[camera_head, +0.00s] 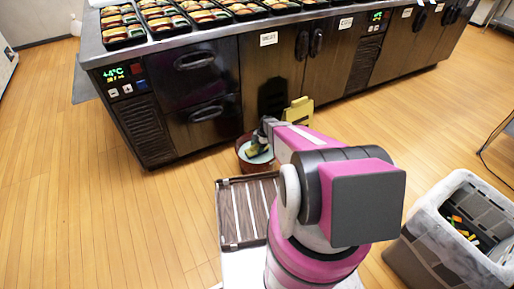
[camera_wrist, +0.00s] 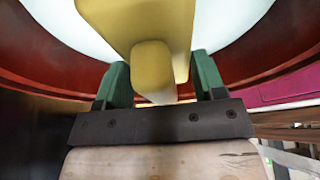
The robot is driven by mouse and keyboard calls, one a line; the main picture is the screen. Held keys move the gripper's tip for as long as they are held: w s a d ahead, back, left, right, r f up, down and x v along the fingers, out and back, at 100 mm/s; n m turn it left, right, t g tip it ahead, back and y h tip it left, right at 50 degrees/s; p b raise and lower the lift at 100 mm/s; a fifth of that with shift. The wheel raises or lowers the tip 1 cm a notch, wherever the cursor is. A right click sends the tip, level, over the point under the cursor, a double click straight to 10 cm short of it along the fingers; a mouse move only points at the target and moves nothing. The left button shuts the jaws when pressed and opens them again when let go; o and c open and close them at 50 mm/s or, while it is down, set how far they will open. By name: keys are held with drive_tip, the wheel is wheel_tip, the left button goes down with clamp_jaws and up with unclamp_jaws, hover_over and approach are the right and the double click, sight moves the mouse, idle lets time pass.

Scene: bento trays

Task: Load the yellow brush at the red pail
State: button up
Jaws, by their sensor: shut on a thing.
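The red pail (camera_head: 241,160) stands on the floor by the counter front, with a pale, whitish surface inside it. In the wrist view its dark red wall (camera_wrist: 45,55) curves around the pale surface (camera_wrist: 75,22). My gripper (camera_head: 262,139) is over the pail. In the wrist view my gripper (camera_wrist: 160,82) has its green fingers on either side of the yellow brush (camera_wrist: 152,65) and is shut on its handle. The brush's wider yellow part extends away over the pale surface. Its bristle end is hidden, so I cannot tell whether it touches the surface.
A slatted dark rack (camera_head: 232,215) lies in front of the pail. A yellow board (camera_head: 299,112) and a black board (camera_head: 272,97) lean on the counter. Bento trays (camera_head: 122,26) line the counter top. A lined grey bin (camera_head: 420,252) stands at right. Floor at left is clear.

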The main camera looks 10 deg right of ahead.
drive_tip(key=shift+f, duration=0.6)
idle(1.4)
drive_tip(key=shift+r, duration=0.1)
drive_tip(key=shift+r, duration=3.5)
drive_tip(key=shift+r, duration=0.35)
wheel_tip(320, 180, up, 26)
drive_tip(key=w+m+t, duration=0.2)
drive_tip(key=m+t, duration=0.2)
drive_tip(key=m, duration=0.6)
wheel_tip(320, 180, up, 24)
drive_tip(key=m+t+h, duration=0.2)
drive_tip(key=m+h, duration=0.2)
drive_tip(key=m, duration=0.8)
hover_over(255, 145)
drive_tip(key=s+d, duration=0.1)
drive_tip(key=s, duration=0.2)
drive_tip(key=shift+w+d, duration=0.15)
drive_tip(key=shift+w, duration=0.05)
